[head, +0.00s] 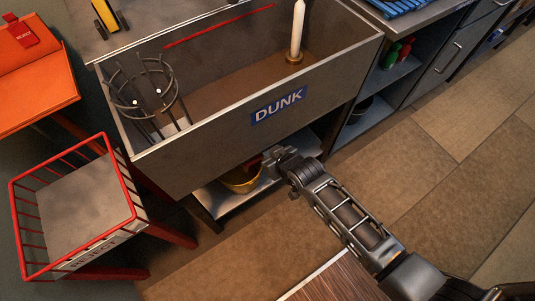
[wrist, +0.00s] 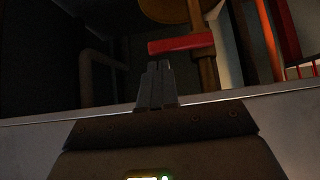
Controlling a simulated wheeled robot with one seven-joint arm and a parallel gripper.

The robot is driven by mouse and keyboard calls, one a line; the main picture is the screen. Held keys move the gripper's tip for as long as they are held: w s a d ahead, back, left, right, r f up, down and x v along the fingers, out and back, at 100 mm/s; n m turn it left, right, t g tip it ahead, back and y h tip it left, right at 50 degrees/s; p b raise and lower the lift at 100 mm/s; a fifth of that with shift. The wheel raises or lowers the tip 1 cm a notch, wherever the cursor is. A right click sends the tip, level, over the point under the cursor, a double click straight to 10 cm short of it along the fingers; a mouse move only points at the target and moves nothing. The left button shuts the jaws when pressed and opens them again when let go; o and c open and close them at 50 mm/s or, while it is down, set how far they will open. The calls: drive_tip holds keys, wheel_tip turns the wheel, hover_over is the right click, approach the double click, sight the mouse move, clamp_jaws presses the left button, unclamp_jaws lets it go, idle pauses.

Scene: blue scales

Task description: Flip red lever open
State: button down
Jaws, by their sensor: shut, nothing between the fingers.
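The red lever (wrist: 182,44) shows in the wrist view as a short bar lying crosswise on a brownish upright pipe (wrist: 201,52). My gripper (wrist: 158,66) is shut and empty. Its fingertips are just below the lever's left half in the picture; I cannot tell whether they touch it. In the head view my gripper (head: 272,159) reaches under the front of the grey sink marked DUNK (head: 207,152).
A red-railed reject cart (head: 83,206) stands at the left. A pale edge (wrist: 270,105) crosses the wrist view near my gripper. Floor on the right (head: 440,160) is clear.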

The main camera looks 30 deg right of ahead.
drive_tip(key=shift+x, duration=1)
drive_tip(key=shift+d+f+m+y+b, duration=0.25)
drive_tip(key=shift+f+y+b, duration=0.25)
drive_tip(key=shift+b, duration=0.45)
wheel_tip(320, 180, down, 9)
drive_tip(key=a+m+t+y+b, duration=0.3)
drive_tip(key=m+y+b, duration=0.5)
drive_tip(key=b, duration=1.7)
drive_tip(key=shift+y, duration=1.7)
drive_tip(key=shift+f, duration=0.1)
drive_tip(key=shift+s, duration=0.1)
